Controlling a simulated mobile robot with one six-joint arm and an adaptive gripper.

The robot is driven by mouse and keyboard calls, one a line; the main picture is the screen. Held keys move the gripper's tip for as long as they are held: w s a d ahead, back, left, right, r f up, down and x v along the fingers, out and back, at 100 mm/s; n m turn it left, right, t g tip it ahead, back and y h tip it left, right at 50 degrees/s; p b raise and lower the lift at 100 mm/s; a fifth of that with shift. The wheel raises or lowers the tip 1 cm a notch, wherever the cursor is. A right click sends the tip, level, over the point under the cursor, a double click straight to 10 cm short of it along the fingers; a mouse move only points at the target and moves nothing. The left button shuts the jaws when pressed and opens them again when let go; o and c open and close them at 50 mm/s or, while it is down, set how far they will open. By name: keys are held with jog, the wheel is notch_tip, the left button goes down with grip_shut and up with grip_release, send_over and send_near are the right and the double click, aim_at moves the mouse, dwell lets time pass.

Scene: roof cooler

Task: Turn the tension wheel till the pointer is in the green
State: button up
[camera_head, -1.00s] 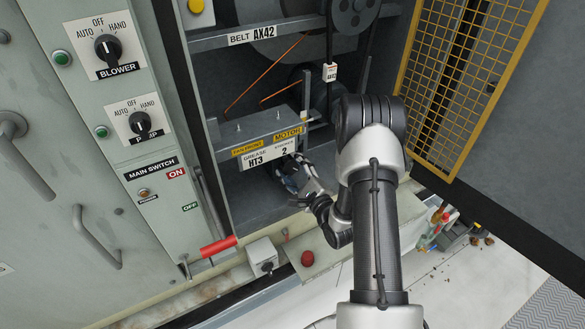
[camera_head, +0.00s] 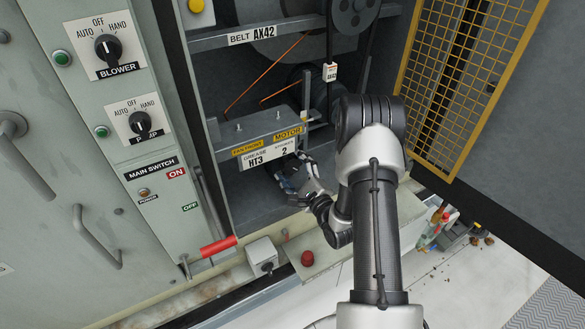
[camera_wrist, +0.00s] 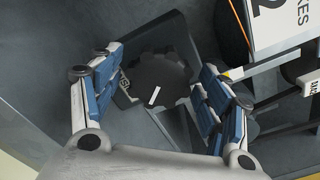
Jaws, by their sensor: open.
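A dark wheel with a scalloped rim (camera_wrist: 160,72) and a white mark (camera_wrist: 154,95) on its face shows in the wrist view; it looks like the tension wheel. My gripper (camera_wrist: 155,85) is open, with one blue-padded finger on each side of the wheel in the picture. I cannot tell whether the pads touch the rim. In the head view my gripper (camera_head: 290,176) reaches into the cabinet below the grey motor box (camera_head: 252,132), and the wheel is hidden there. I make out no pointer or green zone in either view.
A hanging tag (camera_head: 330,72) is on the belt above the box. A yellow mesh guard (camera_head: 460,80) stands open at the right. The red-handled main switch lever (camera_head: 218,246) is at lower left. A red button (camera_head: 307,258) sits below the cabinet opening.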

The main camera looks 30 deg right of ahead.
jog(key=s, duration=1.2)
jog(key=shift+d, duration=0.2)
